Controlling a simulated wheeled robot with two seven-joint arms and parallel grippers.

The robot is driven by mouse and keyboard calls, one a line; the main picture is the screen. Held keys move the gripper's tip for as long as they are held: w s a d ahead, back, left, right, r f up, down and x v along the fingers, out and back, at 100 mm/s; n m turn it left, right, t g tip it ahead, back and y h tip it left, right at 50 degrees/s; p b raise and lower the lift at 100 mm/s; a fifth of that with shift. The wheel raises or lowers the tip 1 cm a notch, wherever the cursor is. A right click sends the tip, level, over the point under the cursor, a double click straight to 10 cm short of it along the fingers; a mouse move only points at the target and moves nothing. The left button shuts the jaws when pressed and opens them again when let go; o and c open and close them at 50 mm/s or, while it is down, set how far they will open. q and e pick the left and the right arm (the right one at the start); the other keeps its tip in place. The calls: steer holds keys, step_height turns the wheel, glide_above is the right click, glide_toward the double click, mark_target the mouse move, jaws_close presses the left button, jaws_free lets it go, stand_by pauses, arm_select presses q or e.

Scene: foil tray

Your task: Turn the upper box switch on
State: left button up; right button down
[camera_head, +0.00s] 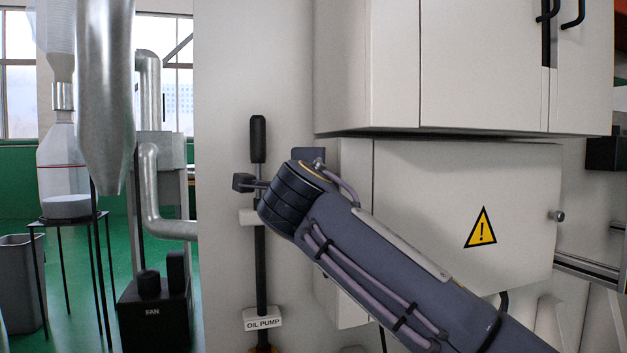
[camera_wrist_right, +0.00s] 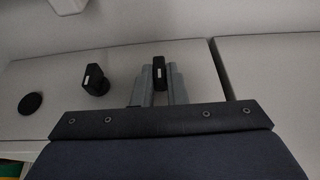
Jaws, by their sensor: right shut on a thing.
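In the right wrist view, my right gripper (camera_wrist_right: 160,83) has its two grey fingers on either side of a small black switch (camera_wrist_right: 159,70) with a pale mark. It is shut on this switch, which stands out from a pale panel. A second black switch (camera_wrist_right: 95,78) sits to the left, apart from the fingers. In the head view, the pale upper box (camera_head: 470,65) hangs at the top right. My right wrist is below and left of it, and hides the fingers and the held switch. Which box bears the held switch is unclear here. My left gripper is out of view.
A lower box (camera_head: 455,190) with a yellow warning sign (camera_head: 481,228) sits behind my right arm. A black-gripped oil pump lever (camera_head: 258,140) stands upright just left of my wrist. A fan unit (camera_head: 152,315) is lower left. A round black disc (camera_wrist_right: 31,103) is at the wrist view's left.

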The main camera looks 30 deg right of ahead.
steer(key=c, duration=1.5)
jaws_free()
steer(key=shift+o, duration=0.2)
steer(key=shift+s+a, duration=0.1)
steer(key=v, duration=0.7)
steer(key=shift+s+a, duration=0.2)
